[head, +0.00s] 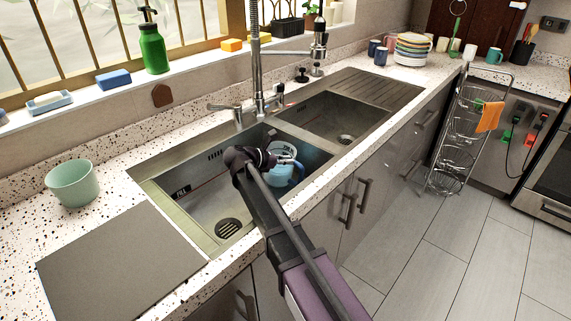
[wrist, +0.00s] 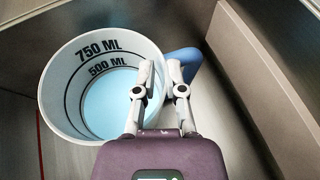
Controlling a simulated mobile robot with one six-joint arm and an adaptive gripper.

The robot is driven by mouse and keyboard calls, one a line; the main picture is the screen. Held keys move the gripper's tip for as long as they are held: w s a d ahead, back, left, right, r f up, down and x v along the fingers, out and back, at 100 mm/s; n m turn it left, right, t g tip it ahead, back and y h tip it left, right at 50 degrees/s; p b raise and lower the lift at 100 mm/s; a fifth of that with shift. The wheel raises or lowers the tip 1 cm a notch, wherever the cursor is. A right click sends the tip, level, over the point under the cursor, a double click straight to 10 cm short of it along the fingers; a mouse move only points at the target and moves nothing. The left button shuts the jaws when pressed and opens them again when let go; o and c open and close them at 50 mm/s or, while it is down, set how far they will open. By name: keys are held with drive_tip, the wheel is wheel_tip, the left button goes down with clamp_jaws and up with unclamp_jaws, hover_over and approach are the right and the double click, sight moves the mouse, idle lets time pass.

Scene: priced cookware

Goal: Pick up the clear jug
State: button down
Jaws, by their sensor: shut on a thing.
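The clear jug (head: 281,177) is in the near sink basin, towards its right end. In the wrist view the jug (wrist: 82,62) has pale, see-through walls, dark 750 ML and 500 ML marks, a light blue bottom and a blue handle (wrist: 186,58). My gripper (head: 268,160) reaches over the sink's front edge to the jug. In the wrist view my gripper (wrist: 160,74) is shut on the jug on its handle side, with one finger on each side. The exact contact is partly hidden by the fingers. I cannot tell whether the jug touches the basin floor.
The near basin (head: 190,208) has walls close around the jug. A second basin (head: 325,120) lies to the right, with a tall faucet (head: 256,60) behind. A green cup (head: 72,184) and a grey board (head: 120,262) are on the left counter. A plate stack (head: 412,48) stands farther right.

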drive_tip(key=shift+r+p, duration=0.2)
drive_tip(key=shift+p, duration=0.1)
wheel_tip(320, 180, up, 9)
drive_tip(key=p, duration=0.9)
idle(0.6)
drive_tip(key=shift+r+p, duration=0.4)
drive_tip(key=shift+r, duration=0.05)
idle(0.8)
